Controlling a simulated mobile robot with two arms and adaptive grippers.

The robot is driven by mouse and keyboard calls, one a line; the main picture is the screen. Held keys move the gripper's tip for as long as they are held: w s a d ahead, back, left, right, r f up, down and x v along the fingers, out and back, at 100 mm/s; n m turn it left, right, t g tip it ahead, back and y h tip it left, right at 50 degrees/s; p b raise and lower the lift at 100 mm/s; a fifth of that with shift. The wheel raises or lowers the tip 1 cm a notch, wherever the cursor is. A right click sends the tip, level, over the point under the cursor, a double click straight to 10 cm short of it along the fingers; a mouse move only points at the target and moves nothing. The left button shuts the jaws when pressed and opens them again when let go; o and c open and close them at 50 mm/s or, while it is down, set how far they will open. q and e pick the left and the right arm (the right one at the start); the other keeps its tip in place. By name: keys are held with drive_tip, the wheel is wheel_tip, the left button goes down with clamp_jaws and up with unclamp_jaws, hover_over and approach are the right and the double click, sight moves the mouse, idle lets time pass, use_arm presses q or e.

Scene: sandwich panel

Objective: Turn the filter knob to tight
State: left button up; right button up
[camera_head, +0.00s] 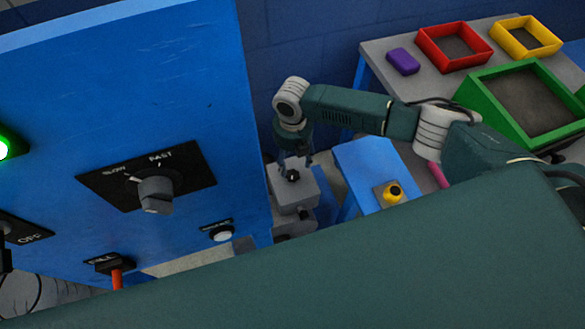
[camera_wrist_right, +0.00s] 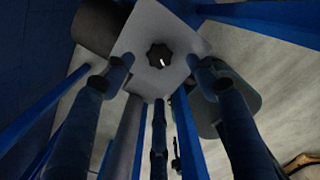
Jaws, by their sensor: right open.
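The filter knob is a small black lobed knob (camera_head: 293,176) on top of a light grey box (camera_head: 290,198), low beside the blue panel in the head view. It also shows in the right wrist view (camera_wrist_right: 159,56), with a white pointer line on its face. My right gripper (camera_head: 294,162) is above the knob, pointing down. In the right wrist view its two fingers (camera_wrist_right: 158,72) are apart on either side of the knob, with gaps between them and it. No label for tight can be read. My left gripper does not show.
The blue panel (camera_head: 60,110) stands at the left with a slow/fast knob (camera_head: 156,194) and a red lever (camera_head: 117,278). A blue stand with a yellow button (camera_head: 393,192) is right of the box. A grey table (camera_head: 395,80) with red, yellow and green trays is behind.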

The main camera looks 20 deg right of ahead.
sight(293, 175)
wheel_tip(293, 175, down, 5)
drive_tip(key=shift+f, duration=0.2)
wheel_tip(293, 175, down, 2)
drive_tip(key=shift+f, duration=0.35)
drive_tip(key=shift+c, duration=0.3)
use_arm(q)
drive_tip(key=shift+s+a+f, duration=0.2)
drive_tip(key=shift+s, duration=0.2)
use_arm(e)
drive_tip(key=c, duration=1.1)
